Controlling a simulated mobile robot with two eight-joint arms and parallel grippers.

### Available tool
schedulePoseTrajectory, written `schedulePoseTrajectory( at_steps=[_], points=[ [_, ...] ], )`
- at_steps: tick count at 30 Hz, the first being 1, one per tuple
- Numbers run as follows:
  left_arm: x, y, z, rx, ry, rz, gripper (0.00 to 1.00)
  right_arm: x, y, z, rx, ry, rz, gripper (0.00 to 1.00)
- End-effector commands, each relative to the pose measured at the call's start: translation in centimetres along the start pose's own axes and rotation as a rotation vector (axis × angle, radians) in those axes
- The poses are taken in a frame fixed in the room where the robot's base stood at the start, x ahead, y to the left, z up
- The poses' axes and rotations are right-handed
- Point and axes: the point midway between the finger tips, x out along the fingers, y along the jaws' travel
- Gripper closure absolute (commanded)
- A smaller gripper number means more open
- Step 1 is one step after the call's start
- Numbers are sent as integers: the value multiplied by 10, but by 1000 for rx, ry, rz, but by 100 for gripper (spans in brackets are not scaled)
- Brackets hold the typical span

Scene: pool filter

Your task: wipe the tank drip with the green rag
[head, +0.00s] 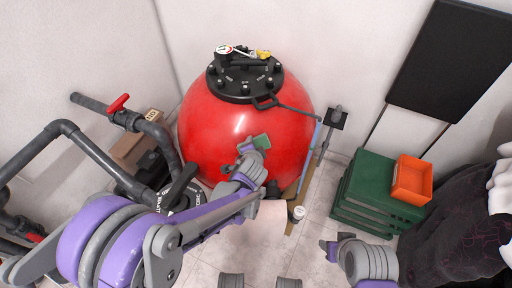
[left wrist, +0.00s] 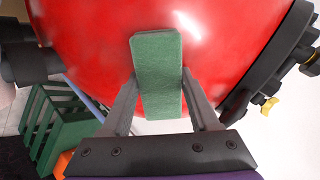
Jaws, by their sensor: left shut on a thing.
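The red tank (head: 205,130) stands in the middle of the head view and fills the top of the left wrist view (left wrist: 90,40). My left gripper (head: 252,148) is shut on the green rag (head: 262,142), in front of the tank's lower front. In the left wrist view the rag (left wrist: 158,75) stands as a folded block between the two fingers. Its far end overlaps the red surface; I cannot tell whether it touches. No drip can be made out on the tank. My right gripper (head: 332,248) is low at the right, over the floor, away from the tank; its fingers are unclear.
Dark pipes with a red valve handle (head: 119,103) are left of the tank. A black lid (head: 235,86) with a gauge (head: 223,51) tops it. Green crates (head: 365,190) and an orange bin (head: 412,180) stand at the right. A black panel (head: 450,60) is by the wall.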

Motion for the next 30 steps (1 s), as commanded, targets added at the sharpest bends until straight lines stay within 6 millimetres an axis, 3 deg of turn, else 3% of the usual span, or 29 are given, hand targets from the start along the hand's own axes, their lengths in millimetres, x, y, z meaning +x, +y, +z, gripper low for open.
schedulePoseTrajectory(
  at_steps=[4, 30],
  points=[
    [2, -6, 15, -2, -5, -1, 83, 4, 0, 2, 0, -2, 0, 49],
    [1, -27, 57, 0, -6, -1, 83, 14, 0, 5, 0, -5, 0, 49]
  ],
)
